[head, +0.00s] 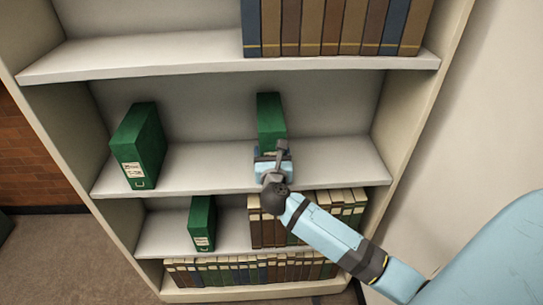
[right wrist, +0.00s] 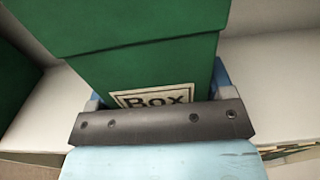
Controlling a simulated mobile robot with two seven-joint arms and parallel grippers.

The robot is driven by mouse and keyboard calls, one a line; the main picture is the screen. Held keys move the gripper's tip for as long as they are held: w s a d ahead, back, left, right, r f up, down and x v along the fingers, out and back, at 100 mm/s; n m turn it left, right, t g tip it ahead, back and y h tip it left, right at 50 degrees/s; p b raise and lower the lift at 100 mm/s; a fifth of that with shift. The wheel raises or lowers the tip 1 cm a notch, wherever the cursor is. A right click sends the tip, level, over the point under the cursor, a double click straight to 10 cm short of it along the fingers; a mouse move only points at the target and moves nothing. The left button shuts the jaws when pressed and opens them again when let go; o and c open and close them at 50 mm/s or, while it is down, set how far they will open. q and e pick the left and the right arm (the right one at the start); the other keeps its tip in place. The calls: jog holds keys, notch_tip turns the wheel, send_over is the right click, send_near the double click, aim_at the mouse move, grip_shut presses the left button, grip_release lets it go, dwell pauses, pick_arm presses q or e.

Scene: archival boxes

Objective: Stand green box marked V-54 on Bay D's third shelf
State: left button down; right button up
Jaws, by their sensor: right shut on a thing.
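A green box (head: 270,115) stands upright at the middle shelf (head: 210,165) of the bookcase, right of centre. My right gripper (head: 272,152) is shut on its lower front. In the right wrist view the green box (right wrist: 145,65) sits between the blue fingers, with a pale label reading "Box"; the rest of the label is hidden behind the dark gripper bar (right wrist: 160,122), so its number cannot be read. I cannot tell whether the box's base touches the shelf. My left gripper is not in view.
Another green box (head: 139,147) stands on the same shelf at the left, its label too small to read. A smaller-looking green box (head: 202,223) stands on the shelf below, beside brown volumes (head: 268,222). Books (head: 330,27) fill part of the shelf above. The middle shelf's right end is clear.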

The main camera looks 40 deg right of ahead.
jog(key=shift+w+d+f, duration=0.15)
jog(key=shift+w+f, duration=0.1)
jog(key=shift+f, duration=0.25)
